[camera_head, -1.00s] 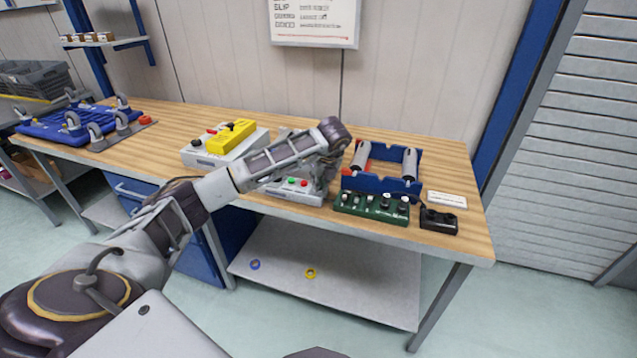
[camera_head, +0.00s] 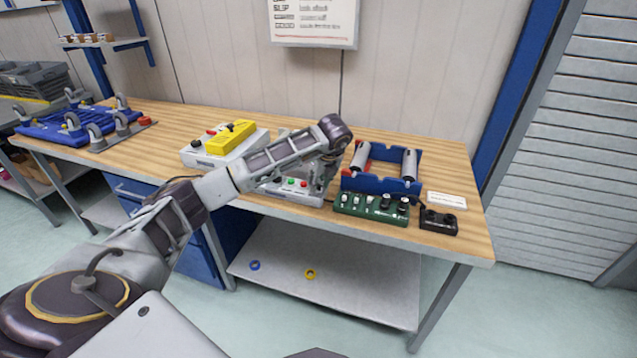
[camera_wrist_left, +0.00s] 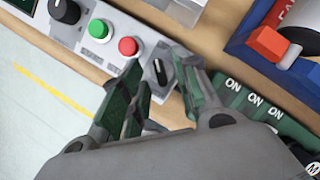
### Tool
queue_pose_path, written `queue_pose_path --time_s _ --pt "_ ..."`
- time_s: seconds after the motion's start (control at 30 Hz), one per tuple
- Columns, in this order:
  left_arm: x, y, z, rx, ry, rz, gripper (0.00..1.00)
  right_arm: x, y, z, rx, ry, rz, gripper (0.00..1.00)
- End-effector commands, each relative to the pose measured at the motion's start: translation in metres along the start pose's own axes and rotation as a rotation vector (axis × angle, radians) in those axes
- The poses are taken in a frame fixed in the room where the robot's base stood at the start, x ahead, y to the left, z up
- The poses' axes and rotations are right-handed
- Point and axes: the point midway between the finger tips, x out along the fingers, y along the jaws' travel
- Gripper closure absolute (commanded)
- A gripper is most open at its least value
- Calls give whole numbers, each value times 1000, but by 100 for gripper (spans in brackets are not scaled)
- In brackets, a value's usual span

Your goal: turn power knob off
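A grey control box (camera_head: 283,191) stands near the table's front edge, partly behind my left arm. In the left wrist view the same box (camera_wrist_left: 125,22) carries a green button (camera_wrist_left: 98,28), a red button (camera_wrist_left: 128,46), a large round black knob (camera_wrist_left: 64,11) and a narrow black knob (camera_wrist_left: 160,72) at its end. No power label is readable. My left gripper (camera_wrist_left: 165,88) is open, its green-padded fingers on either side of the narrow knob with gaps showing; contact cannot be told. In the head view its fingers are largely hidden by the arm. My right gripper is out of view.
A green switch box (camera_head: 372,209) with "ON" labels lies close to the right finger. A blue roller stand (camera_head: 382,184), black box (camera_head: 439,221) and white card (camera_head: 447,200) are farther right. A grey box with yellow top (camera_head: 230,137) stands to the left.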

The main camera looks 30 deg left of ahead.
Motion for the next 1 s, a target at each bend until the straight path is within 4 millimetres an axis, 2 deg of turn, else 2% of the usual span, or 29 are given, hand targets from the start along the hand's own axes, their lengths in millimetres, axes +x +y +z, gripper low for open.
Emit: queue_pose_path --time_s 0.6,0.8,1.0 --pt "-86 -1 0 0 -1 -4 69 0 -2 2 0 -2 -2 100" --pt "-104 -1 0 0 -1 -3 69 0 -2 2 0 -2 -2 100" --pt "-109 0 0 0 0 -2 69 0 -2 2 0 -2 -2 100"
